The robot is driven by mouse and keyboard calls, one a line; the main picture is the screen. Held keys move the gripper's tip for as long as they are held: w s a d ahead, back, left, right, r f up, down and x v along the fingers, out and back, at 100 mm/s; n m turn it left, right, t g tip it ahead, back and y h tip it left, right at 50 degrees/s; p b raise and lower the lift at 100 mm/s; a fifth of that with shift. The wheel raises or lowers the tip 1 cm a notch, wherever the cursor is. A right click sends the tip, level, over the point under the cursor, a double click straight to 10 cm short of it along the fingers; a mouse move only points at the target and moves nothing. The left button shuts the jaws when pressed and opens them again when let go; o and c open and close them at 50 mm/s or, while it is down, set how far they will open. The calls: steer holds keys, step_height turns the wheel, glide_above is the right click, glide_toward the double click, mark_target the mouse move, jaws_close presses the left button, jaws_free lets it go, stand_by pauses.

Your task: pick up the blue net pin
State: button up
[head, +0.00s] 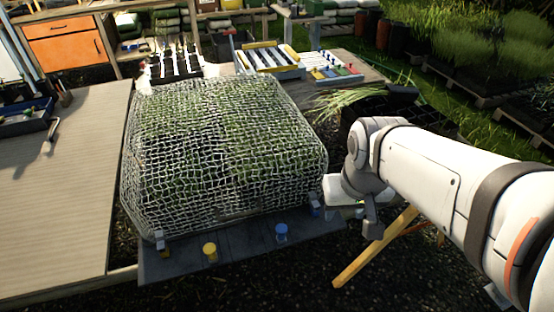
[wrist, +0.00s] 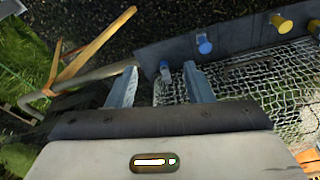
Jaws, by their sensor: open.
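Two blue pieces show by the net's near edge. In the head view, a grey-blue pin or clip (head: 314,201) sits at that corner. A larger blue peg (head: 281,231) stands on the dark board in front, and also shows in the wrist view (wrist: 204,46). The white net (head: 225,150) covers a bed of green plants. My gripper is empty.
A yellow peg (head: 209,250) stands on the dark board (head: 180,262), left of the blue peg. Another pin or clip (head: 159,240) sits at the net's near left corner. A wooden tabletop (head: 60,180) lies left. A slanted wooden leg (head: 375,247) stands below my arm.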

steer(key=w+a+f+n+g, duration=0.1)
steer(key=w+a+f+n, duration=0.2)
steer(key=w+a+f, duration=0.4)
steer(key=n+g, duration=0.1)
steer(key=n, duration=0.2)
glide_above(282, 228)
step_height(282, 228, down, 8)
steer(key=shift+w+a+r, duration=0.15)
steer(key=shift+a+f, duration=0.1)
steer(key=shift+f, duration=0.3)
steer(key=f, duration=0.7)
steer(key=shift+d+f, duration=0.1)
steer(key=shift+d, duration=0.1)
steer(key=shift+c, duration=0.6)
jaws_close()
